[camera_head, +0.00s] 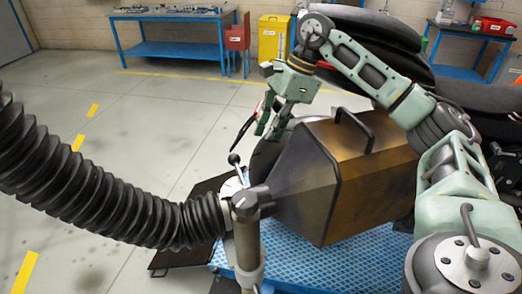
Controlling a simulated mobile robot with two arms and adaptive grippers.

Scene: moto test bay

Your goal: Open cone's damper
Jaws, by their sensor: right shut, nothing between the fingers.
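The cone (330,175) is a brown and grey metal hood with a bar handle on top, in the middle of the head view. Its narrow end points left and meets a grey pipe joint (250,203) on an upright post. A small lever with a black ball knob (234,159) stands up near this joint, tilted to the left. I cannot tell the damper's position inside. My right gripper (267,132) is shut and empty, pointing down above and behind the narrow end, apart from the knob. My left gripper is not in view.
A thick black corrugated hose (90,195) runs from the left to the joint. A blue textured platform (330,268) lies under the cone. A black motorcycle stands behind on the right. A blue workbench (170,48) and a yellow bin (272,38) are at the back. Floor at left is clear.

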